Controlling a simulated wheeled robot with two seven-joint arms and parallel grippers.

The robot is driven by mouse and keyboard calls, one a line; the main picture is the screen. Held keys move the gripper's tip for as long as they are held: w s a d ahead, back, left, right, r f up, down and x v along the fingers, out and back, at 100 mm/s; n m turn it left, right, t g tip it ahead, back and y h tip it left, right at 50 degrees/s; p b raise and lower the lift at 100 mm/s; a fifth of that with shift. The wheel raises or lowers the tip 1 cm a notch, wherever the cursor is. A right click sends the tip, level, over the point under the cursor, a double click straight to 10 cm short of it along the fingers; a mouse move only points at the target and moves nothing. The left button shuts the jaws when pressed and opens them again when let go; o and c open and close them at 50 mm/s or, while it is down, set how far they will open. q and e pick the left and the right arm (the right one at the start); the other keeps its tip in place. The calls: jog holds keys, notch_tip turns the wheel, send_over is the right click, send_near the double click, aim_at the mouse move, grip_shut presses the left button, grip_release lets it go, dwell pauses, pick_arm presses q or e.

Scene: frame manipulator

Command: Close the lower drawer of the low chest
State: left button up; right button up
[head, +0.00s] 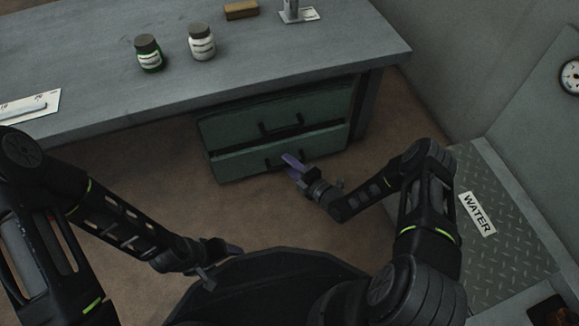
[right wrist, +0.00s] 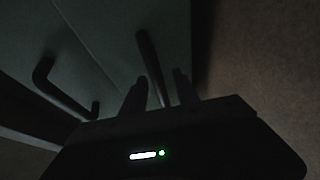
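The low chest (head: 205,130) is green with two drawers and stands under the workbench. The lower drawer (head: 236,166) appears to stand a little out from the upper drawer (head: 235,123). My right gripper (head: 292,161) is at the lower drawer's front, over its handle, and its fingertip looks purplish. In the right wrist view the two fingers (right wrist: 160,90) are apart, and a dark handle bar (right wrist: 148,55) runs down between them; I cannot tell whether they touch it. The upper drawer's handle (head: 282,122) is clear. My left gripper (head: 225,262) is low and away from the chest; its finger opening is unclear.
The grey workbench (head: 100,70) overhangs the chest and carries a green jar (head: 148,55), a white jar (head: 202,43) and a brown block (head: 241,10). A metal plate marked WATER (head: 500,260) lies at the right. Brown floor (head: 140,185) is free before the chest.

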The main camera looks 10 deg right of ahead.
grip_shut()
dwell(0.4)
dwell(1.1)
